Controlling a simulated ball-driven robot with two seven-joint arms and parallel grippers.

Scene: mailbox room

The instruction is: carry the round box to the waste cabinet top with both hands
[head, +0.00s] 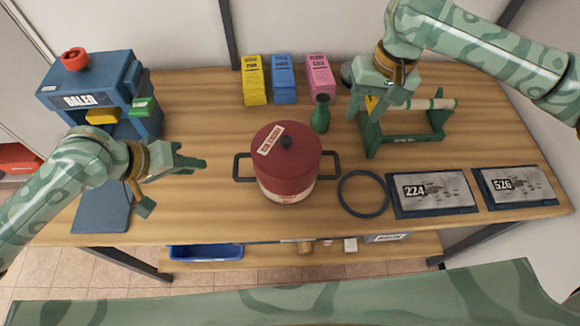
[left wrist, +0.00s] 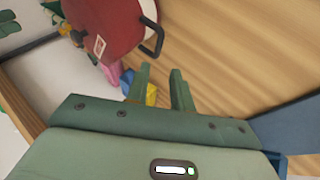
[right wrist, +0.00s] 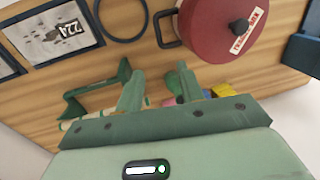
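The round box (head: 286,165) is dark red with a lidded top, a black knob, a label and a dark loop handle on each side. It stands upright mid-table and shows in the left wrist view (left wrist: 105,25) and right wrist view (right wrist: 220,28). My left gripper (head: 177,186) is open and empty, left of the box and apart from its left handle. My right gripper (head: 370,104) is open and empty, behind and right of the box, above the green stand. I cannot make out a waste cabinet top in these views.
A blue baler (head: 100,95) stands at the table's left. Yellow, blue and pink cartons (head: 284,80) and a green bottle (head: 320,114) are behind the box. A green stand (head: 405,140), black ring (head: 363,194) and two numbered plates (head: 435,191) lie to the right.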

